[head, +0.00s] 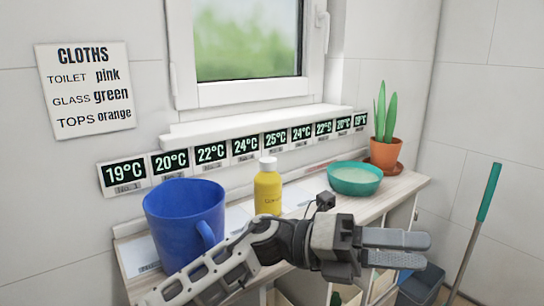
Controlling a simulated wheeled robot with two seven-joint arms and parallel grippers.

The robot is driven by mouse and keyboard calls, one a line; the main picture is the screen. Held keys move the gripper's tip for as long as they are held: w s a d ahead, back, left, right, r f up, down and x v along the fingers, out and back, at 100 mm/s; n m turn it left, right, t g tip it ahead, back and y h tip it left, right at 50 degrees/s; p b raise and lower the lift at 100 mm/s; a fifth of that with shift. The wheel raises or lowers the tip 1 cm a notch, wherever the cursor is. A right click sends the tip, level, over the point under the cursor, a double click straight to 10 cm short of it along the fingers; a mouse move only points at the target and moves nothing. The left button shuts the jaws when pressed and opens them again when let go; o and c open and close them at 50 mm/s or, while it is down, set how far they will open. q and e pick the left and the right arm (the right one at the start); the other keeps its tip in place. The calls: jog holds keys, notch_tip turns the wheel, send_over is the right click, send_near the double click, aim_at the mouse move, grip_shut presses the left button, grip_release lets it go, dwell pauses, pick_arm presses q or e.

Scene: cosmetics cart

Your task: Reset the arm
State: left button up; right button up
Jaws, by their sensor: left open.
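My left arm comes in from the bottom left and reaches across the front of the cabinet. My left gripper (425,251) is at the right, in front of the cabinet's right end. Its two fingers point right with a narrow gap between them and nothing in it. It touches no object that I can see. My right gripper does not show.
A blue mug (180,222), a yellow bottle (268,192), a teal bowl (354,179) and a potted plant (385,153) stand on the cabinet top (400,190). A blue bucket (424,281) and a green-handled stick (489,192) are at the right.

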pick_arm(q)
jog(key=w+a+f+n+t+y+b, duration=0.15)
jog(key=a+f+n+t, duration=0.35)
jog(key=n+t, duration=0.5)
jog(key=w+a+f+n+t+y, duration=0.1)
jog(key=w+a+f+n+t, duration=0.3)
jog(key=n+t, duration=0.55)
jog(key=w+a+f+n+t+y+b, duration=0.1)
jog(key=a+f+n+t, duration=0.45)
jog(key=n, duration=0.75)
jog(key=s+a+f+n+g+y+p, duration=0.5)
jog(key=s+a+f+n+g+y, duration=0.1)
jog(key=s+a+f+n+y, duration=0.5)
jog(key=s+a+f+n, duration=0.2)
jog(key=s+a+f, duration=0.2)
jog(key=a+f, duration=0.1)
jog(key=shift+f+y+p, duration=0.35)
jog(key=shift+f, duration=0.05)
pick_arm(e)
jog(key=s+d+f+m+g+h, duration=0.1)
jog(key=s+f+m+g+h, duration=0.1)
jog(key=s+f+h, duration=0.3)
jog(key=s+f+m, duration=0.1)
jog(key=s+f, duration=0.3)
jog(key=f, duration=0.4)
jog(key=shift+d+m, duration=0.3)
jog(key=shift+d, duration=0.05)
